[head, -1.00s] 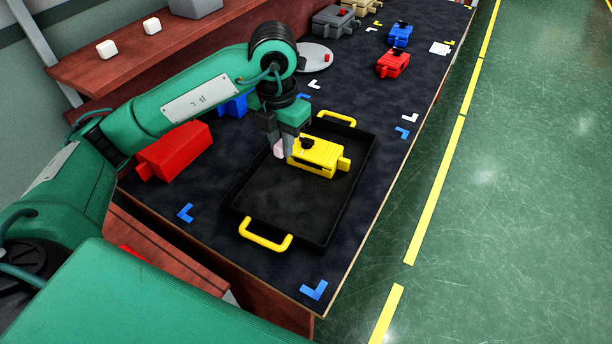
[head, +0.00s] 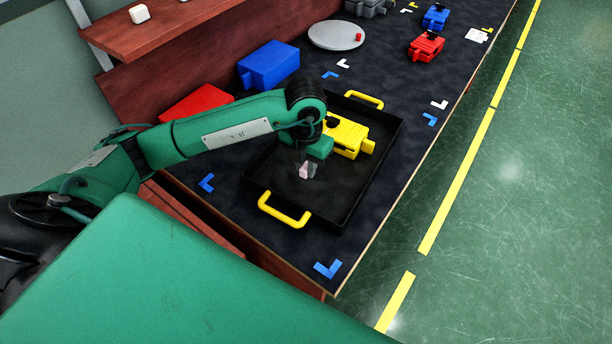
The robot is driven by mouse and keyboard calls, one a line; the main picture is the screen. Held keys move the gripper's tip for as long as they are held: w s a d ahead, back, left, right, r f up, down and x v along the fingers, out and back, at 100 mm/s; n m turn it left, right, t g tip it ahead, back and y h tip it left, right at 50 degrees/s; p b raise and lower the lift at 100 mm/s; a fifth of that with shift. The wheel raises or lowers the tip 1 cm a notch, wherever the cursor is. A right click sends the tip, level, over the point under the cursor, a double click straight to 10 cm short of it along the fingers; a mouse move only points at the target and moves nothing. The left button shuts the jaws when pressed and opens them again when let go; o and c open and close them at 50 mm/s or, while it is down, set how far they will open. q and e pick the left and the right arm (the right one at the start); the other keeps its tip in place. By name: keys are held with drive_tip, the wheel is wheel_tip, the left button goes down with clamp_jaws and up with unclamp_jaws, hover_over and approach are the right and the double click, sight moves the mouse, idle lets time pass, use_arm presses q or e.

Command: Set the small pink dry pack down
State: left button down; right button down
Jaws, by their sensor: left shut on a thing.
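The small pink dry pack (head: 304,171) is a pale pink piece low over the near-left part of the black tray. My left gripper (head: 306,168) is shut on it, pointing down inside the tray's outline. I cannot tell whether the pack touches the tray floor. The black tray (head: 328,217) has yellow handles at its near and far ends. A yellow case (head: 348,138) with a black knob stands in the tray's far part, just right of my left gripper. My right gripper is not in view.
A blue case (head: 268,65) and a red case (head: 196,101) stand left of the tray, the red one partly behind my arm. A round grey plate (head: 337,35) lies beyond with a small red piece. Another red case (head: 426,46) and a blue case (head: 436,17) stand farther right.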

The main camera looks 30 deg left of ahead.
sight(306, 186)
use_arm(q)
drive_tip(key=shift+f, duration=0.6)
wheel_tip(306, 186, down, 4)
drive_tip(key=shift+r, duration=0.1)
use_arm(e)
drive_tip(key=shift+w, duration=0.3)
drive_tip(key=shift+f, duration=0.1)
